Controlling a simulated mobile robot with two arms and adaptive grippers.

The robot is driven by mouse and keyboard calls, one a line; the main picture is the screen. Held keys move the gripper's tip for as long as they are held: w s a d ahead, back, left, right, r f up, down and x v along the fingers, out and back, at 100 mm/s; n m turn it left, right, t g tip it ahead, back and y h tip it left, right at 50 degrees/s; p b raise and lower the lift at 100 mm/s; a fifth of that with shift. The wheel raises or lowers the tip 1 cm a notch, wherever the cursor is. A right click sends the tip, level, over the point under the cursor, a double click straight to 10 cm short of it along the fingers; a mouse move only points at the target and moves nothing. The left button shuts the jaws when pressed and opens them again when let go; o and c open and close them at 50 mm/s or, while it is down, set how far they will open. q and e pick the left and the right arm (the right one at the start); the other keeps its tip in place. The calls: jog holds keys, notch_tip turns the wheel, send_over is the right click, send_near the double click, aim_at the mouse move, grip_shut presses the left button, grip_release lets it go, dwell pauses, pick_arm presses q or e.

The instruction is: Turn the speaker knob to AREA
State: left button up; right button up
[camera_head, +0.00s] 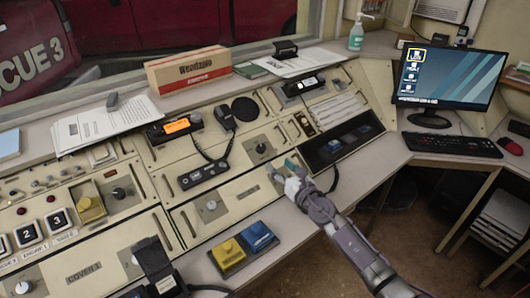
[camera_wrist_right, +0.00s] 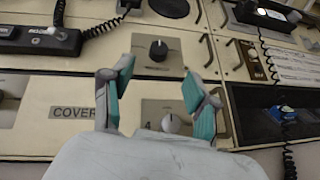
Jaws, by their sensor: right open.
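My right gripper (camera_head: 284,170) is open and empty over the sloped console, its teal finger pads apart. In the right wrist view the gripper (camera_wrist_right: 158,78) has a pale knob (camera_wrist_right: 171,123) on a grey plate between its fingers; whether it touches the fingers I cannot tell. A black knob (camera_wrist_right: 158,49) on a silver plate lies just beyond the fingertips. The head view shows this black knob (camera_head: 261,148) above and left of the gripper. Another pale knob (camera_head: 211,205) is further left. The small knob markings, including AREA, are not readable. My left gripper is not in view.
Yellow (camera_head: 228,255) and blue (camera_head: 257,236) blocks sit at the console's front edge, left of my right arm. A dark recessed tray (camera_head: 320,157) lies right of the gripper. The monitor (camera_head: 449,78) stands further right.

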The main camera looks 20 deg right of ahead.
aim_at(263, 148)
jog(key=b+x, duration=0.3)
jog(key=x, duration=0.5)
jog(key=shift+w+f+b, duration=0.2)
jog(key=shift+b, duration=0.1)
jog(key=shift+w+a+r, duration=0.1)
jog(key=shift+w+a, duration=0.1)
jog(key=shift+w, duration=0.45)
jog(key=shift+c, duration=0.3)
